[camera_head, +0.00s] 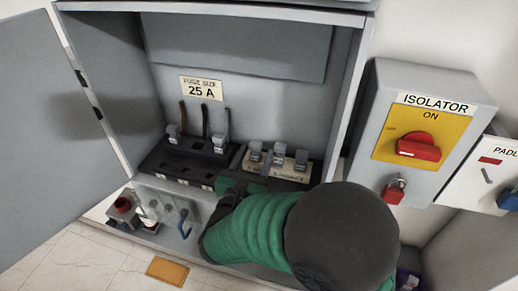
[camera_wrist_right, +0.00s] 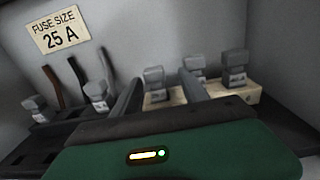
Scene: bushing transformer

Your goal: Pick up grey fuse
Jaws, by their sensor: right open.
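Several grey fuses stand in a row in the open cabinet. In the head view, one fuse (camera_head: 172,132) is at the far left, one (camera_head: 220,143) sits right of it on a black base, and others (camera_head: 255,151) (camera_head: 301,158) stand on cream blocks. My right gripper (camera_head: 232,186) is in front of the row, mostly hidden by my green arm. In the right wrist view its open fingers (camera_wrist_right: 160,79) point at the row, with a grey fuse (camera_wrist_right: 154,82) showing between them. I cannot tell whether they touch it. My left gripper is not in view.
A "FUSE SIZE 25 A" label (camera_head: 201,88) is on the back wall. The cabinet door (camera_head: 45,130) is open at left. A clear tray (camera_head: 165,208) with small items stands at lower left. The isolator box (camera_head: 420,125) with red knob and padlock is at right.

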